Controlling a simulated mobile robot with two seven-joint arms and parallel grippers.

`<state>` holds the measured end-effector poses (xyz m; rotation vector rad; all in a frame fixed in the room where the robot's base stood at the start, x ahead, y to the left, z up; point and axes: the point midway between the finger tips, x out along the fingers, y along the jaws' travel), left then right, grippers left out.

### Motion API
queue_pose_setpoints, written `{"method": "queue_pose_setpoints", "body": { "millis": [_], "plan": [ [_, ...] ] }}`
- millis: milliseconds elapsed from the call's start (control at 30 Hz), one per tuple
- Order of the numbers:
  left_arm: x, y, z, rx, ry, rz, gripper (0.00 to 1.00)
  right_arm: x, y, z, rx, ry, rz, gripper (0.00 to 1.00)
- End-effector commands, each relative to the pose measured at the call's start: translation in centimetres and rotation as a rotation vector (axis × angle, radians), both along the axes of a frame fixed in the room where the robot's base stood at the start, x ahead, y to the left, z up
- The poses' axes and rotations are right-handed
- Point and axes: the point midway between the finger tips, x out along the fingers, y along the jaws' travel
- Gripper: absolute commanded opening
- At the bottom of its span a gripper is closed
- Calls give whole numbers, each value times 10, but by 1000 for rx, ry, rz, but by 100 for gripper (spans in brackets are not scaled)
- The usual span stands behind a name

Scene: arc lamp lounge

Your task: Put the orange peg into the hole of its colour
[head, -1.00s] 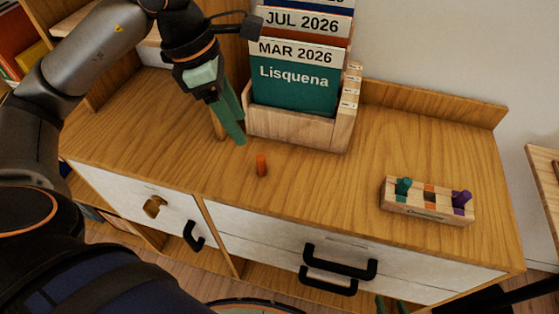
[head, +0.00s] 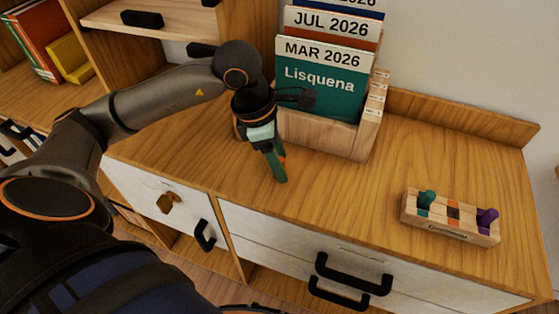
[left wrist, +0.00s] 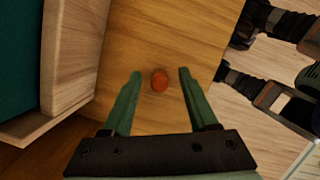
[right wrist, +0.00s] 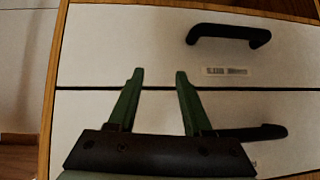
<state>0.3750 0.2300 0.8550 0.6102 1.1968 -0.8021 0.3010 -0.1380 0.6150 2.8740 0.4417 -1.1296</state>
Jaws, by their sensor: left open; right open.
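The orange peg (head: 283,159) stands on the wooden cabinet top, mostly hidden behind my left gripper (head: 279,176) in the head view. In the left wrist view the peg (left wrist: 160,80) appears from its end, between the two open green fingers of my left gripper (left wrist: 161,73), with gaps on both sides. The wooden peg block (head: 450,231) lies at the right of the cabinet top. Its orange-marked middle place (head: 453,210) has no peg. My right gripper (right wrist: 160,73) is open and empty in front of the white drawers.
A teal peg (head: 427,200) and a purple peg (head: 487,220) sit in the block's ends. A wooden file holder (head: 325,136) with tall folders stands close behind my left gripper. Black drawer handles (head: 352,274) stick out in front. The top between gripper and block is clear.

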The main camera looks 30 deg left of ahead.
Motion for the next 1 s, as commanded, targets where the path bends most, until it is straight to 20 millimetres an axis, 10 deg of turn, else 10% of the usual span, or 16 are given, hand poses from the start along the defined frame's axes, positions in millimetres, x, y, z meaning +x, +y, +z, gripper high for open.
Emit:
{"method": "queue_pose_setpoints", "body": {
  "millis": [233,767,1000],
  "plan": [
    [0,0,-2,0,0,0,59,0,0,1,0,-1,-1,50],
    [0,0,-1,0,0,0,0,1,-1,1,-1,-2,-2,50],
    [0,0,-1,0,0,0,0,1,-1,1,0,-2,-1,50]
  ]
}}
